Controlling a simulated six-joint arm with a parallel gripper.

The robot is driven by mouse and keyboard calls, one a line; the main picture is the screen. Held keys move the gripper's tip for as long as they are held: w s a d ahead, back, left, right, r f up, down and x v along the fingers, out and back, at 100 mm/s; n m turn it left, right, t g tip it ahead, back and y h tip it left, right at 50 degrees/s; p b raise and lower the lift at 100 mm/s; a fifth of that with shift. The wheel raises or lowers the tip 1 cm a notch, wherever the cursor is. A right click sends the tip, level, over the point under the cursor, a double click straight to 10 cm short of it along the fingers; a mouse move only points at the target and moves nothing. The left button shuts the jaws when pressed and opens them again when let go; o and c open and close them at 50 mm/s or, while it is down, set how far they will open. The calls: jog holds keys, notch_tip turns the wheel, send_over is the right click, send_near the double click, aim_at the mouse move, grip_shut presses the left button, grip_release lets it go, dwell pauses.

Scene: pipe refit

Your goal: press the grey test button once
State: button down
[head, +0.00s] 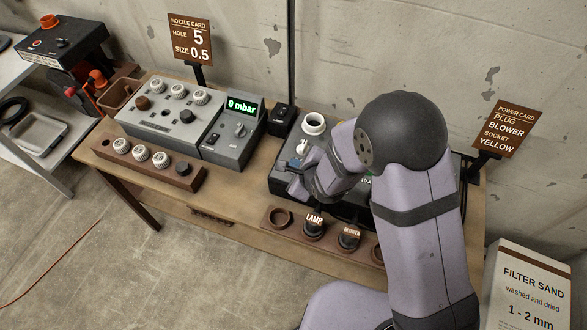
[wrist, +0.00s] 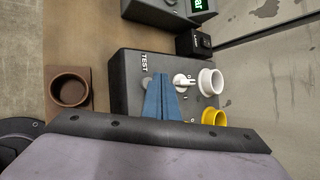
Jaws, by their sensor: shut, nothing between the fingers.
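The dark grey box (wrist: 125,75) carries the word TEST on its top. Beside that word, a small grey round button (wrist: 146,83) shows in the wrist view, partly covered by my blue fingers. My gripper (wrist: 161,77) is shut and empty, its tips over the box beside the button. I cannot tell whether they touch anything. In the head view my gripper (head: 284,168) is at the box's left end, and I cannot make out the button there.
Near the fingers are a white switch (wrist: 184,80), a white socket (wrist: 208,82) and a yellow socket (wrist: 213,118). A wooden rack with an empty hole (wrist: 70,89) stands beside the box; it also holds the LAMP plug (head: 314,225). A grey gauge unit reads 0 mbar (head: 241,106).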

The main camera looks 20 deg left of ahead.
notch_tip(320, 180, up, 5)
jog(key=p, duration=0.3)
jog(key=shift+p, duration=0.35)
dwell(0.6)
jog(key=s+d+r+n+g+h+b, duration=0.15)
jog(key=d+n, duration=0.25)
jog(key=d, duration=0.6)
jog(key=d+r+n+g+h, duration=0.1)
jog(key=d+n+h, duration=0.25)
jog(key=d, duration=0.55)
jog(key=s+d+r+n+g, duration=0.2)
jog(key=s+d+n, duration=0.3)
jog(key=s+d, duration=0.2)
jog(key=s+d+r+n+g+h, duration=0.1)
jog(key=s+d+n+g, duration=0.1)
jog(key=s+d+n, duration=0.4)
jog(key=shift+s+d+r, duration=0.35)
jog(key=shift+s+d, duration=0.25)
jog(key=shift+s, duration=0.35)
